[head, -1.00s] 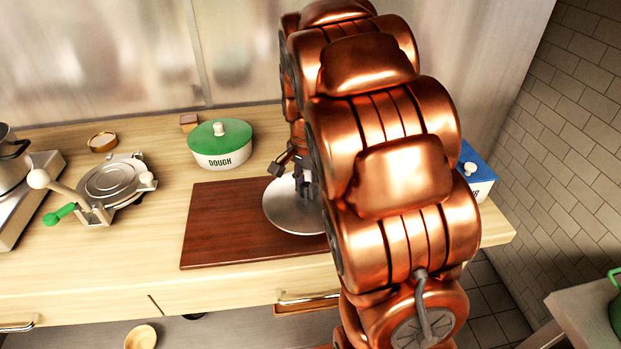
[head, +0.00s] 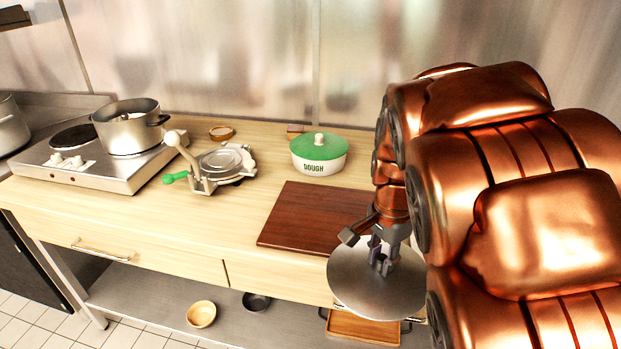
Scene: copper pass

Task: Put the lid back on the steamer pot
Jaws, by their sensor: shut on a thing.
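The steamer pot (head: 131,133) is a silver pot with dark handles, standing uncovered on the hot plate at the left of the head view. The round metal lid (head: 352,289) is at the lower right, near the counter's front edge and overlapping the wooden board in the picture. My gripper (head: 382,262) is shut on the lid near its middle, from above. The grip itself is partly hidden by the fingers, and my arm hides the lid's right side.
A tortilla-press-like tool (head: 221,165) with a green handle and a green-lidded dough pot (head: 319,158) stand between lid and steamer pot. A brown board (head: 310,215) lies on the counter. The hot plate (head: 98,165) has a second, empty burner. Another pot (head: 10,128) is at far left.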

